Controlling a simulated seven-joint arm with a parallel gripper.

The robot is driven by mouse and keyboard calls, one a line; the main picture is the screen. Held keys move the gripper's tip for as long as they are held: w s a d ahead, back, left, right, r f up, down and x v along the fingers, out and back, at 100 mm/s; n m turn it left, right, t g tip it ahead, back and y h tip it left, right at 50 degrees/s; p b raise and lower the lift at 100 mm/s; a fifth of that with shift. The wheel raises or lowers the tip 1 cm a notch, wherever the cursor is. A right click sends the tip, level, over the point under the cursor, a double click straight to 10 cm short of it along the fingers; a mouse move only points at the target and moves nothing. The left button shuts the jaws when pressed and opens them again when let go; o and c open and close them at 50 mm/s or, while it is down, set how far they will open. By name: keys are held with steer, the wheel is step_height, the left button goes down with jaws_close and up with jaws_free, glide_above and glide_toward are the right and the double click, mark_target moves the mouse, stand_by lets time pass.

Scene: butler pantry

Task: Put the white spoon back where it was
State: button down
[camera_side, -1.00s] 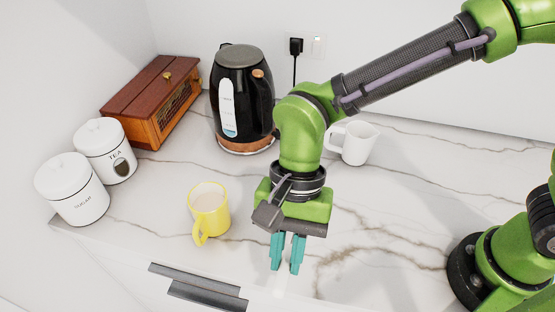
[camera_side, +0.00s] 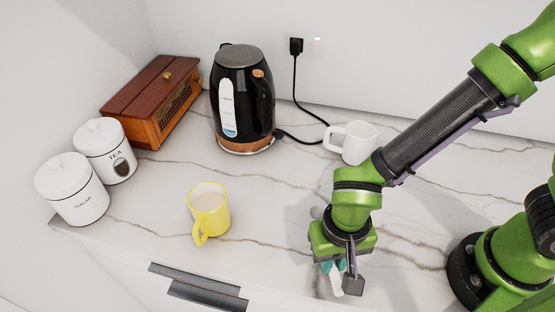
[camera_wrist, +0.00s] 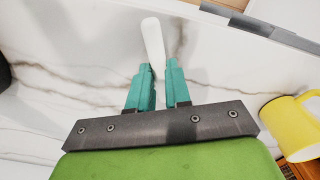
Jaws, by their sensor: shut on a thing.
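The white spoon (camera_wrist: 152,40) is held between the teal fingers of my gripper (camera_wrist: 158,72) in the wrist view. Its broad white end sticks out past the fingertips, and the rest is hidden between and behind them. In the side view my gripper (camera_side: 334,266) is near the front edge of the counter, right of the yellow mug. A white piece of the spoon (camera_side: 336,283) shows below the fingers there. I cannot tell how high the spoon is above the counter.
A yellow mug (camera_side: 209,213) with a pale drink stands on the marble counter (camera_side: 270,200). A black kettle (camera_side: 243,100), white jug (camera_side: 354,143), tea canister (camera_side: 105,152), sugar canister (camera_side: 73,190) and wooden box (camera_side: 152,100) stand further back or left. The counter between mug and gripper is clear.

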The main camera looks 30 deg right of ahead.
steer(key=shift+f, duration=1.25)
steer(key=c, duration=1.1)
jaws_free()
steer(key=shift+f, duration=0.1)
steer(key=shift+o, duration=0.2)
step_height(320, 180, up, 12)
steer(key=w+d+r+t, duration=0.1)
steer(key=d+r+t, duration=0.1)
steer(key=d+r, duration=0.2)
steer(key=w+d+r+t+y, duration=0.1)
steer(key=d+r, duration=0.3)
steer(key=d, duration=0.7)
steer(key=w+d+r+t+y, duration=0.1)
steer(key=w+d+r+t, duration=0.1)
steer(key=d+r+t, duration=0.2)
steer(key=d, duration=0.3)
steer(key=shift+w+d, duration=0.2)
steer(key=shift+w, duration=0.1)
